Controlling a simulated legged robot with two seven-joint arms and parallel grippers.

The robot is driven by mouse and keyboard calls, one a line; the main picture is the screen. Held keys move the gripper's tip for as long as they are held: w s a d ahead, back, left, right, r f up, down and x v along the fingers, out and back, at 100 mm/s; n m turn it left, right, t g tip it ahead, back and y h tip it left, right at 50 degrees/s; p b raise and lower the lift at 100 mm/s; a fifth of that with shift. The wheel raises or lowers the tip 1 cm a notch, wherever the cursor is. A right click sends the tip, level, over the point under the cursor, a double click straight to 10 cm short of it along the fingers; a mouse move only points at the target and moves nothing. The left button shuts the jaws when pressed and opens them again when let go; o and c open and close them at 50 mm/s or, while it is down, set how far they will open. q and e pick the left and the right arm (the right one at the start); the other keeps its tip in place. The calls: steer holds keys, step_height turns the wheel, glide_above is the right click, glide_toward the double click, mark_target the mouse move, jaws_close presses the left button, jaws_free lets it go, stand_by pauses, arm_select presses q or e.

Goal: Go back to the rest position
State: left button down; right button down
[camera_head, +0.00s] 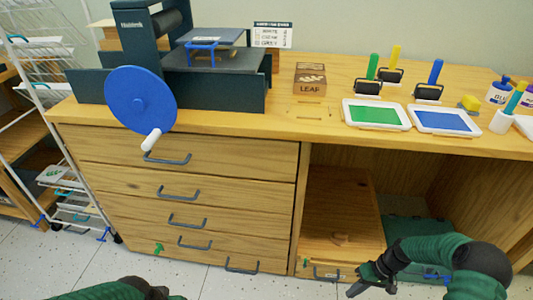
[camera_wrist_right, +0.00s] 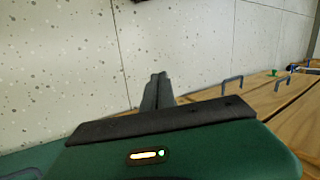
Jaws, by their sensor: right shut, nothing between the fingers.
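My right gripper (camera_head: 356,290) is low in front of the cabinet, at the end of my dark green right arm. Its fingers point down and left, and it holds nothing. In the right wrist view its two dark fingers (camera_wrist_right: 157,92) lie together, with the speckled floor behind them and wooden drawer fronts to the right. My left arm shows only as a dark green piece with a dark end (camera_head: 155,292) at the bottom edge of the head view. Its fingers cannot be made out.
The wooden cabinet (camera_head: 225,147) has several drawers with dark handles and an open compartment at right. On top stand a press with a blue wheel (camera_head: 140,100), a LEAF block (camera_head: 310,80), and green (camera_head: 376,114) and blue (camera_head: 444,121) ink trays. A white wire rack (camera_head: 68,150) stands left.

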steer(key=s+a+r+t+h+p, duration=0.15)
steer(key=s+a+r, duration=0.25)
steer(key=r, duration=0.5)
steer(key=s+a+r+t+h+p, duration=0.1)
steer(key=s+a+r+h+p, duration=0.15)
steer(key=a+r, duration=0.45)
steer(key=s+a+r+t+h+p, duration=0.15)
steer(key=s+r, duration=0.25)
steer(key=r, duration=0.8)
step_height(320, 180, up, 37)
steer(key=p, duration=3.7)
steer(key=shift+w+a+n+g, duration=0.15)
steer(key=shift+a+n+g, duration=0.15)
steer(key=shift+a, duration=0.05)
